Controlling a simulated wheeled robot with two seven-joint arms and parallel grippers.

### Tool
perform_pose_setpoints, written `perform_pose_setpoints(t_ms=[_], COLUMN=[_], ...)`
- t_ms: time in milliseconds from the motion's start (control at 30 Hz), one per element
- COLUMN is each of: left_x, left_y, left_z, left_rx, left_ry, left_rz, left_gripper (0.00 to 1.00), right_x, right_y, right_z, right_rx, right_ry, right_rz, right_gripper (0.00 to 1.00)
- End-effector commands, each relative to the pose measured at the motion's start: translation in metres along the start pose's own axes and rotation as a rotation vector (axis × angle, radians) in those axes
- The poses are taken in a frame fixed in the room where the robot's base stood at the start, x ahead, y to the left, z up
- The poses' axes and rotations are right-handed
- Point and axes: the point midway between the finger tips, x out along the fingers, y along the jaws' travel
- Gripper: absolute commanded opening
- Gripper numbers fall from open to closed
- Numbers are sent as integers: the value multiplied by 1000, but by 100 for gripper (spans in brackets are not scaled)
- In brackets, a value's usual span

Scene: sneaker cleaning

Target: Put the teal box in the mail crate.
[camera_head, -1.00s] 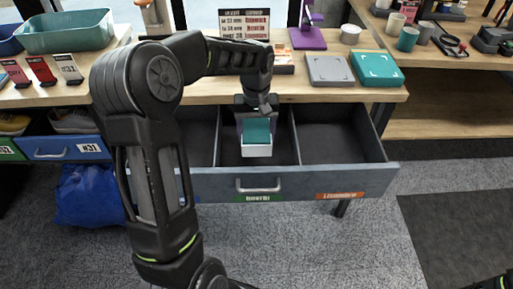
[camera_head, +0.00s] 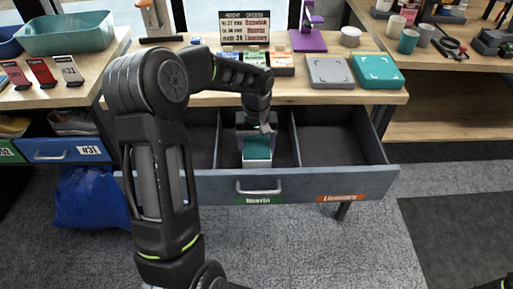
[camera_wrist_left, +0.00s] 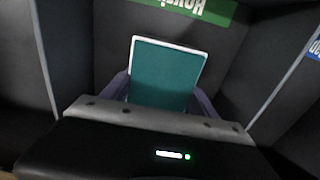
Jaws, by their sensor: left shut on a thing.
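A small box with a teal top and white sides (camera_head: 257,150) is in the middle compartment of the open drawer (camera_head: 215,186), close behind the drawer front. My left gripper (camera_head: 256,130) is shut on it from above. The left wrist view shows the teal face of the box (camera_wrist_left: 165,75) between the gripper's fingers (camera_wrist_left: 160,98). I cannot tell whether the box touches the compartment floor. No crate is clearly marked as the mail crate. My right gripper is not in view.
The middle compartment has a green label (camera_head: 258,200), the right one an orange label (camera_head: 340,198). Dividers flank the box, and the right compartment is empty. Above on the counter are a grey pad (camera_head: 330,72), a teal pad (camera_head: 377,71) and a sign (camera_head: 245,27).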

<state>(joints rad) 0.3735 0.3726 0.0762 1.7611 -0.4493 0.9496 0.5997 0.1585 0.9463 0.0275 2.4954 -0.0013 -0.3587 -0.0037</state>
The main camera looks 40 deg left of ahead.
Motion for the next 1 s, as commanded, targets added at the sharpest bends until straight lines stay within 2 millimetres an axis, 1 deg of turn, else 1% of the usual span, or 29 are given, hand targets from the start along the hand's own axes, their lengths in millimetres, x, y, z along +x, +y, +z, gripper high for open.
perform_pose_setpoints(t_ms=[133,167,400,433,667,800,867,967,1000], left_x=[4,4,3,3,2,-4,-10,-24,-32], left_y=[0,0,0,0,0,0,0,0,0], left_z=[0,0,0,0,0,0,-1,-1,-1], left_rx=[1,1,0,0,0,0,0,1,0], left_ry=[1,0,0,0,0,1,3,3,5], left_rz=[0,0,0,0,0,0,0,0,1], left_gripper=[17,69,88,90,90,90,90,90,90], right_x=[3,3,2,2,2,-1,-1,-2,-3], right_y=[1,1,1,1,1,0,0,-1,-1], right_z=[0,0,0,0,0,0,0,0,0], right_rx=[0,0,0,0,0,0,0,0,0], right_ry=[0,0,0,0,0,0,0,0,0], right_rz=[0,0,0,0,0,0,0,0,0], right_gripper=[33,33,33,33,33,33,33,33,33])
